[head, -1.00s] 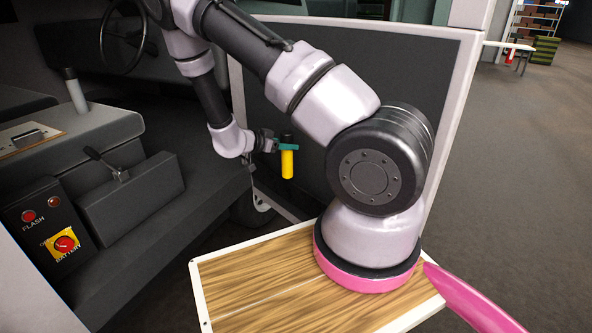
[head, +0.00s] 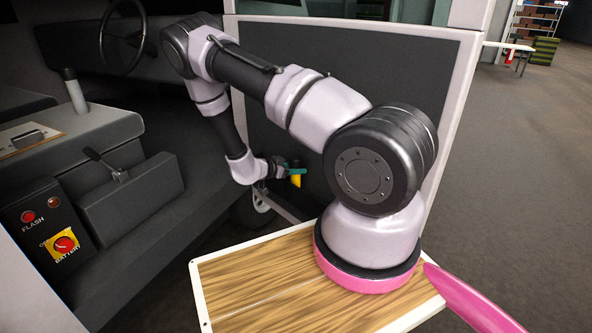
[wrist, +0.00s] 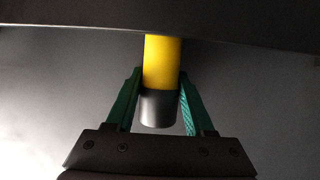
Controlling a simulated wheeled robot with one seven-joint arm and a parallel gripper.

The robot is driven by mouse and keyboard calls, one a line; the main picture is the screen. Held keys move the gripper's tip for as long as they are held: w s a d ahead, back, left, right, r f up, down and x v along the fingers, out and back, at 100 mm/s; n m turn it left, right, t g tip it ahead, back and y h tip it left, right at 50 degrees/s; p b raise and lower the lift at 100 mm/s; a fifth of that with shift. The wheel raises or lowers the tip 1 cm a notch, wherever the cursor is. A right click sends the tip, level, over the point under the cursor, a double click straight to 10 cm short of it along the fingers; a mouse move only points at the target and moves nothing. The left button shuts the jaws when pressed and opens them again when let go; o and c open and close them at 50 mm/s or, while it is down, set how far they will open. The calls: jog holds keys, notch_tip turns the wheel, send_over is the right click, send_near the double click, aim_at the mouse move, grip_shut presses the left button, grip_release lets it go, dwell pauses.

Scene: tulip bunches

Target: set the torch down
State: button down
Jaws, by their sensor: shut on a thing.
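The torch (head: 296,181) has a yellow body and a black end. My gripper (head: 294,171), with teal fingers, is shut on it beside the dark inner door panel. The torch hangs upright in the head view, and only a short piece of yellow shows below the fingers. In the wrist view the black end (wrist: 158,108) sits between the two fingers (wrist: 160,100), and the yellow body (wrist: 162,62) runs up to a dark edge. The far end of the torch is hidden there; I cannot tell whether it touches anything.
The open door (head: 350,70) stands behind my arm. A grey bench with a lever (head: 120,174) and a switch box with a red knob (head: 65,244) are at left. A white-rimmed wooden board (head: 250,270) lies under my arm's base. Open floor (head: 510,200) is at right.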

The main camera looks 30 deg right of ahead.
jog(key=shift+d+f, duration=0.15)
jog(key=shift+f, duration=0.05)
jog(key=shift+c, duration=1.4)
grip_release()
jog(key=shift+f, duration=0.15)
